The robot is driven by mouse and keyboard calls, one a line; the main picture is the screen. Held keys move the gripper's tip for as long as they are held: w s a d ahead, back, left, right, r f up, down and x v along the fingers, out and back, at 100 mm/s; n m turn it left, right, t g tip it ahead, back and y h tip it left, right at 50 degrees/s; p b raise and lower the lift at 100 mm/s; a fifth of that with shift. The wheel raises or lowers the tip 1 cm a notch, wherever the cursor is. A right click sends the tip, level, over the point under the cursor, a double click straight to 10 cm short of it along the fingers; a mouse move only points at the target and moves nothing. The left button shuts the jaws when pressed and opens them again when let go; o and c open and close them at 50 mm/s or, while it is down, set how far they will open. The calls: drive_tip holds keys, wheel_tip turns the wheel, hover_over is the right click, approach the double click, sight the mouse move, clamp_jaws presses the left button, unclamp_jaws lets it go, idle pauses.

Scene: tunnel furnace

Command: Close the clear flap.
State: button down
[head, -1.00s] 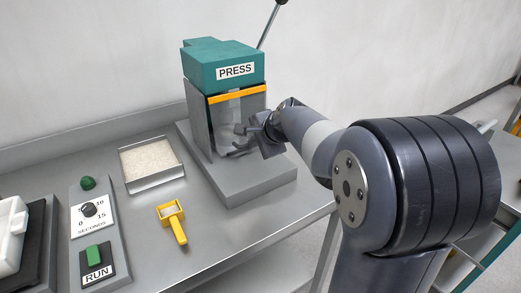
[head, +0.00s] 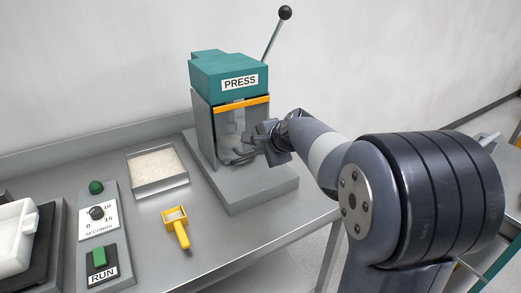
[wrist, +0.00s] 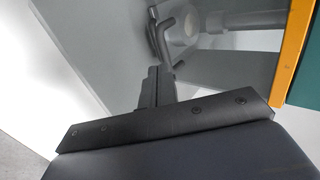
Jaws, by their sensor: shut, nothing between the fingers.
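The clear flap (head: 233,120) is at the front of the green-topped press (head: 229,76), below an orange strip (head: 243,104). It is see-through, so its lower edge and exact angle are hard to tell. My gripper (head: 251,144) is shut and empty at the lower front of the press, beside a dark curved piece (head: 240,159). In the wrist view my gripper (wrist: 157,84) points at a dark hooked bar (wrist: 163,38), with the orange strip (wrist: 291,50) at the right. I cannot tell whether my fingers touch the flap.
The press stands on a grey base (head: 250,190) on a metal table. A tray of pale grains (head: 156,168), a yellow scoop (head: 177,227) and a RUN and timer panel (head: 100,230) lie to the left. A lever (head: 276,38) rises above the press.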

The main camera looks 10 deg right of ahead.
drive_tip(key=f+v, duration=0.1)
drive_tip(key=v, duration=0.9)
drive_tip(key=shift+s, duration=0.35)
drive_tip(key=shift+w, duration=0.1)
